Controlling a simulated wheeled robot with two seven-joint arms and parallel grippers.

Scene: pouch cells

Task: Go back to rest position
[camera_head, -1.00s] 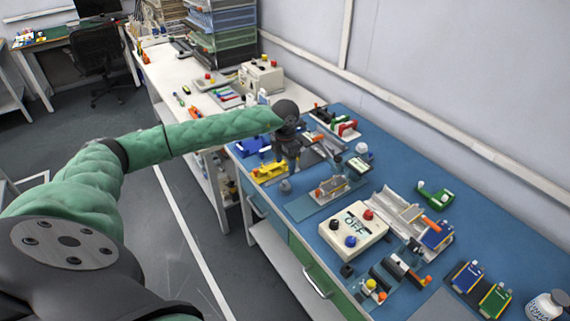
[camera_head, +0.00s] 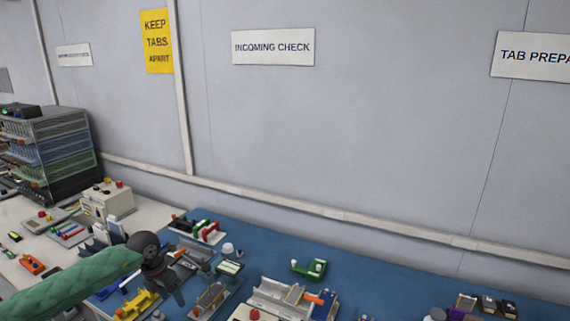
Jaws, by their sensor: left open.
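My left arm, in a green quilted sleeve, comes in from the lower left of the head view. Its dark left gripper (camera_head: 177,297) hangs open over the left part of the blue bench mat (camera_head: 370,270), pointing down. Nothing shows between its fingers. A yellow holder (camera_head: 137,305) lies just left of the gripper, and a small fixture with a flat piece (camera_head: 210,297) lies just right of it. I cannot tell how far above the mat the fingertips are. My right gripper is out of view.
A light grey tray (camera_head: 272,296), a green holder (camera_head: 309,268) and red and green clamps (camera_head: 207,231) stand on the mat. A cream box (camera_head: 106,201) and stacked drawers (camera_head: 50,150) stand at the left. The signed wall (camera_head: 350,130) closes off the back.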

